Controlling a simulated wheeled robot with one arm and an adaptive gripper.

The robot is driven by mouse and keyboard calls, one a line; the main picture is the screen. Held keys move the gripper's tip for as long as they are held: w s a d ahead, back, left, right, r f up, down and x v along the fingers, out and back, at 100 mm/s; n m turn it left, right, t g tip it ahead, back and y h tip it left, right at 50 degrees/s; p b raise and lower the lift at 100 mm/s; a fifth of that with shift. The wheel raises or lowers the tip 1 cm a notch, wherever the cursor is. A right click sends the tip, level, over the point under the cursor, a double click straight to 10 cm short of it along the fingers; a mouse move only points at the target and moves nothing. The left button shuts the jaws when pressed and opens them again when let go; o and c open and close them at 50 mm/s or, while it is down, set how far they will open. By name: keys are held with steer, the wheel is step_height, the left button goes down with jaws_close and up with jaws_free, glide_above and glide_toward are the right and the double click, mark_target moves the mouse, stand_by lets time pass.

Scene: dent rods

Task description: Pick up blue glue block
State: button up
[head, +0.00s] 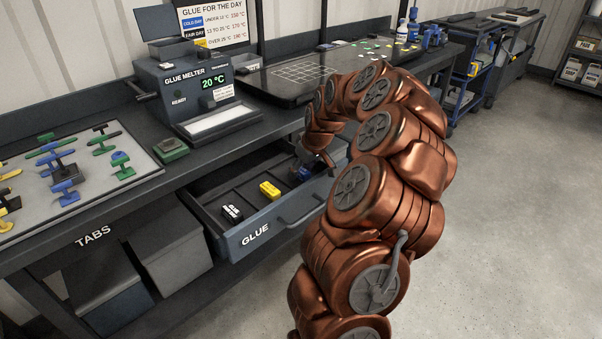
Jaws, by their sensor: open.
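The blue block is small in view and partly hidden by my gripper. My gripper (309,164) reaches down into the right part of the drawer, right at the blue block. It is open. The fingers are dark and partly hidden, so I cannot tell whether they touch the block or stand around it.
The glue melter (207,95) stands on the bench above the drawer and reads 20 °C. The drawer handle (300,212) sticks out in front. The floor at right (510,220) is clear.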

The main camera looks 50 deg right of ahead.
mark_target(302, 170)
jaws_close()
stand_by(0.5)
step_height(302, 170, up, 10)
stand_by(0.6)
